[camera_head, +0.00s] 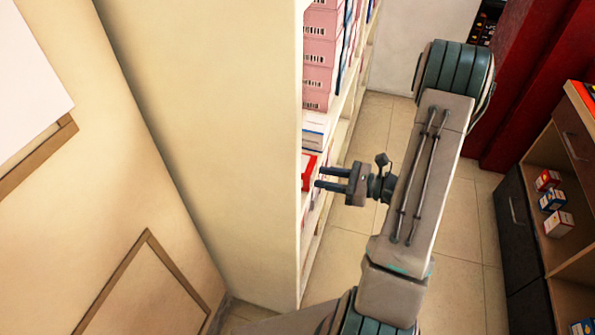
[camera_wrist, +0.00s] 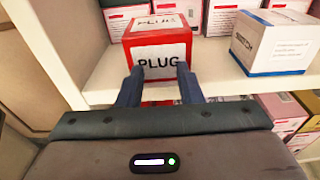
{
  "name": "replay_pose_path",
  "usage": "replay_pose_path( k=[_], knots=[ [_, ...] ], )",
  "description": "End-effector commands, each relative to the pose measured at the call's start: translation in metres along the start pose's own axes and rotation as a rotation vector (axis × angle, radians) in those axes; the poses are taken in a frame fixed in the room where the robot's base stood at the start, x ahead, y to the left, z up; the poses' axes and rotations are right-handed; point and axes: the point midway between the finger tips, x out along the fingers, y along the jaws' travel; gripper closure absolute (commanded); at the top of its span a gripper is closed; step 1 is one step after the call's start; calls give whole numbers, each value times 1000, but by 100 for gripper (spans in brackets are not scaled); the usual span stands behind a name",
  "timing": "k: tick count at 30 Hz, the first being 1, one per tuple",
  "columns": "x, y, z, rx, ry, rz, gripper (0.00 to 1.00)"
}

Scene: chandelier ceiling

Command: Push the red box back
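The red box (camera_wrist: 160,42), with white labels reading "PLUG", sits on a white shelf in the wrist view, near the shelf's front edge. In the head view the red box (camera_head: 308,168) shows only partly past the shelf's end panel. My gripper (camera_wrist: 158,82) is in front of the box, with its two fingers apart and pointing at the box's front face. The fingertips lie at or very near the front face; I cannot tell if they touch. Nothing is held between the fingers. In the head view my gripper (camera_head: 317,178) reaches left toward the shelf.
A white and blue box (camera_wrist: 272,42) stands to the right on the same shelf. Several boxes line the back, and more boxes (camera_wrist: 285,112) sit on a lower shelf. A shelf side panel (camera_wrist: 70,38) stands left of the red box. A cabinet (camera_head: 520,225) stands at right.

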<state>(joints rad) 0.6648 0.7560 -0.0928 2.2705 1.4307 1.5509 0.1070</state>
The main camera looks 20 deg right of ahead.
Motion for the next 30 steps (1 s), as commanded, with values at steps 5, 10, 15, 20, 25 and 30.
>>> replay_pose_path(
  k=[5, 10, 15, 20, 25, 30],
  knots=[
    [9, 1, 1, 0, 1, 2, 67],
    [16, 1, 2, 1, 0, 2, 67],
    [24, 0, 2, 0, 0, 2, 67],
    [31, 0, 3, 0, 1, 2, 67],
    [39, 1, 4, 0, 1, 2, 67],
    [46, 0, 5, 0, 0, 2, 67]
  ],
)
